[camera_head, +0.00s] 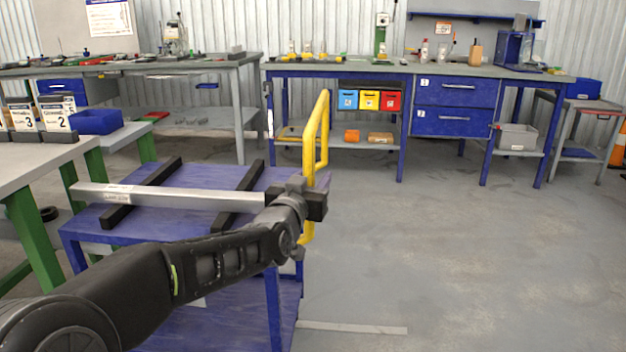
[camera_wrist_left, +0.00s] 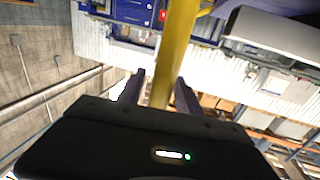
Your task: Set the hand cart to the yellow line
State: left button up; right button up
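The hand cart is a blue cart (camera_head: 185,185) with a yellow upright handle (camera_head: 323,130) at its right end. The handle also shows in the left wrist view as a yellow bar (camera_wrist_left: 172,55). My left gripper (camera_head: 312,200) is at the handle's near upright. In the left wrist view the bar stands between the two fingers (camera_wrist_left: 161,85), with a narrow gap at the left finger. No yellow floor line shows; a pale strip (camera_head: 352,327) lies on the floor right of the cart. My right gripper is not in view.
A metal bar (camera_head: 165,197) lies across two black rails on the cart. A grey-topped table with green legs (camera_head: 38,232) stands close on the left. Blue workbenches (camera_head: 430,72) line the back wall. The floor (camera_head: 480,240) to the right is clear.

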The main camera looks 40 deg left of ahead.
pick_arm(q)
jog(key=p+v, duration=0.1)
jog(key=v, duration=0.6)
jog(key=shift+s+d, duration=0.25)
jog(key=shift+s, duration=0.1)
dwell(0.5)
